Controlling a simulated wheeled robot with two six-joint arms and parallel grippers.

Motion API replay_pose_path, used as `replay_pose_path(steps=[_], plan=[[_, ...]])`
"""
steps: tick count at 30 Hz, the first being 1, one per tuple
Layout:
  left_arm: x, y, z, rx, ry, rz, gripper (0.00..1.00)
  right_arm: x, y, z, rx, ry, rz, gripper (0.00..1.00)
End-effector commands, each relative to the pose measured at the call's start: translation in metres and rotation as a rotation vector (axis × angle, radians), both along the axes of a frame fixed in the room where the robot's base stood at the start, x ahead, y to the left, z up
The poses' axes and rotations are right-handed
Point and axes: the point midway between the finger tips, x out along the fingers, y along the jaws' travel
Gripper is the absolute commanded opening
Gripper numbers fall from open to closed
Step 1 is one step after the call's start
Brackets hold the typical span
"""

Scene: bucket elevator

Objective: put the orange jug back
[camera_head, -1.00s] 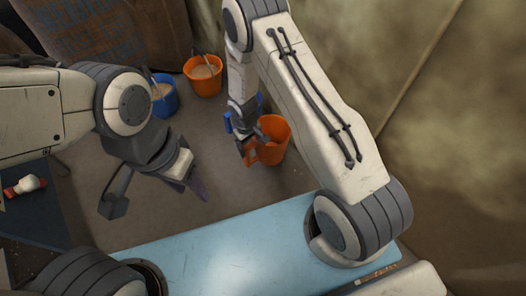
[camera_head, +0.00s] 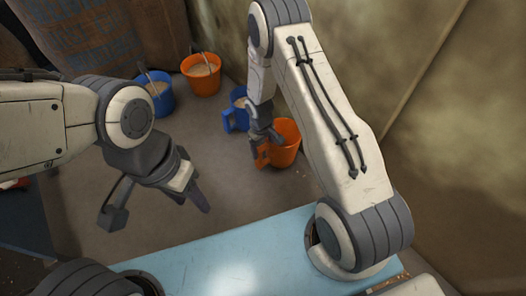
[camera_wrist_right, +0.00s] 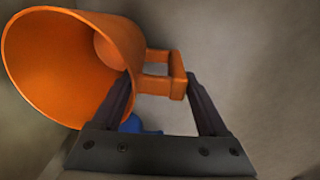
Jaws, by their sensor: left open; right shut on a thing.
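The orange jug (camera_head: 287,149) is right of centre in the head view, in front of the wall on the right. My right gripper (camera_head: 264,140) is shut on its handle. In the right wrist view, the jug (camera_wrist_right: 70,65) shows its wide, empty-looking mouth, and its squared handle (camera_wrist_right: 160,85) lies between the fingers of the right gripper (camera_wrist_right: 160,95). I cannot tell whether the jug touches the floor. My left gripper (camera_head: 194,198) is open and empty, left of the jug and apart from it.
A blue jug (camera_head: 234,118) stands just behind and left of the right gripper. An orange bucket (camera_head: 203,85) and a blue bucket (camera_head: 163,103) hold pale grain and scoops at the back. Sacks (camera_head: 90,35) stand behind. A light blue surface (camera_head: 225,252) is in front.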

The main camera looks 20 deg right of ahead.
Motion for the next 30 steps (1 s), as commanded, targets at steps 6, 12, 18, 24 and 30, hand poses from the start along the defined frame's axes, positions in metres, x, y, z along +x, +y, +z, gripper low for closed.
replay_pose_path(steps=[6, 12, 18, 24, 30], plan=[[0.0, 0.0, 0.002, -0.001, -0.001, 0.0, 0.5, 0.0, 0.0, 0.002, 0.0, 0.0, 0.0, 0.0], [0.0, 0.0, 0.0, -0.001, -0.001, 0.0, 0.5, 0.0, 0.0, -0.001, 0.0, 0.0, 0.0, 1.0], [0.0, 0.0, 0.0, -0.001, -0.001, 0.0, 0.5, 0.0, 0.0, -0.001, 0.0, 0.0, 0.0, 1.0], [0.0, 0.0, 0.014, -0.001, -0.001, 0.0, 0.5, 0.0, 0.001, 0.018, 0.0, -0.001, 0.0, 1.0], [0.0, 0.0, 0.045, -0.001, -0.001, 0.0, 0.5, 0.0, 0.003, 0.061, 0.001, -0.002, 0.0, 1.0]])
